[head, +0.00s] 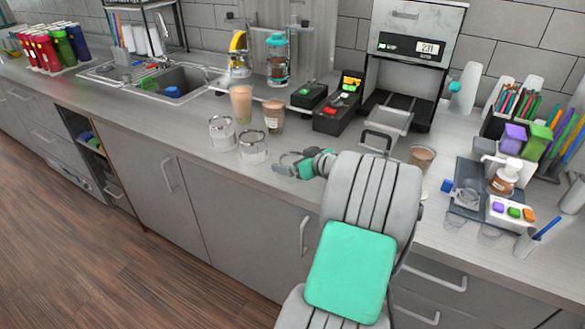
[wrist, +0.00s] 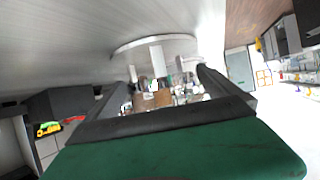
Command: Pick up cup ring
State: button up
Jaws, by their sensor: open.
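My gripper (head: 281,164) is open and empty at the front edge of the counter, pointing left. Two clear, round pieces with pale rims stand near it: the closer one (head: 253,149) is just beyond and left of the fingertips, the other (head: 222,134) further left. I cannot tell for sure whether either is the cup ring. The gripper looks apart from both. In the wrist view, the dark fingers (wrist: 168,92) are spread apart, and a pale curved band (wrist: 155,41) shows beyond them; I cannot tell what it is.
A tall tan cup (head: 241,104) and a brown cup (head: 273,117) stand behind the clear pieces. The sealer machine (head: 415,47) is at the back, with a grey handled tray (head: 386,124) in front. Another brown cup (head: 421,158) and a crowded organiser (head: 466,175) stand to the right.

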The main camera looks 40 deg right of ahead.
jog(key=c, duration=1.5)
